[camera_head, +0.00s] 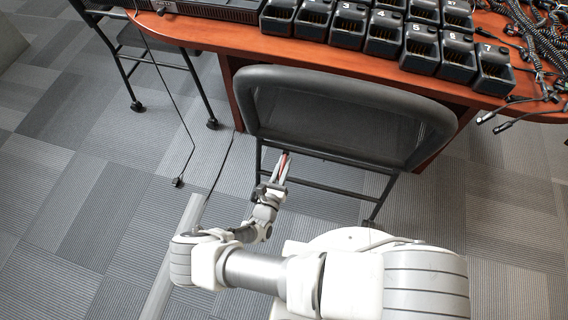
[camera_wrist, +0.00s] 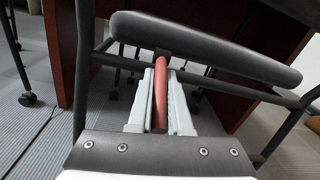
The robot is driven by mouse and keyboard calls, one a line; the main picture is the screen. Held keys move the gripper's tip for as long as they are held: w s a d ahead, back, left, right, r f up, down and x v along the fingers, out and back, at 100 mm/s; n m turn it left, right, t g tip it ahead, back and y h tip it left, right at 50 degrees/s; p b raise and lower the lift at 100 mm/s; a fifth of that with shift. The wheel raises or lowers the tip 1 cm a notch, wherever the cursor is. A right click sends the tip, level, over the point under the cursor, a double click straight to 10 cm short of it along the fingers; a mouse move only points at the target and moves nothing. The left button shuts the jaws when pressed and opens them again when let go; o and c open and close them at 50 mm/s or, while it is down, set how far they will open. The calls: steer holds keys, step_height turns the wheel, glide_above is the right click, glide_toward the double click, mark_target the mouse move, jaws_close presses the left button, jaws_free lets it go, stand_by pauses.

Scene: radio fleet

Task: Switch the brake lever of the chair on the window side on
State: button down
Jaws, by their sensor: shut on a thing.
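A dark chair with a mesh back (camera_head: 330,120) stands at the desk in the head view. A red lever (camera_wrist: 160,95) shows in the wrist view, under a thick dark bar of the chair (camera_wrist: 205,45). My gripper (camera_head: 282,166) is low, at the left part of the chair frame. In the wrist view its two pale fingers (camera_wrist: 161,78) are shut on the red lever, one on each side.
A brown desk (camera_head: 215,35) carries numbered black chargers (camera_head: 383,35) and coiled cables (camera_head: 540,40). Another chair (camera_head: 150,45) stands at the upper left. A thin cable hangs to the floor left of my gripper.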

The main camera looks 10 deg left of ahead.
steer(key=b, duration=0.2)
steer(key=t+b, duration=0.1)
steer(key=shift+w+f+t+b, duration=0.25)
steer(key=shift+f+t+b, duration=0.05)
steer(key=shift+f+b, duration=0.1)
steer(key=shift+r, duration=0.1)
steer(key=c, duration=0.8)
jaws_free()
steer(key=shift+c, duration=0.2)
steer(key=shift+r+p, duration=0.25)
steer(key=shift+p, duration=0.2)
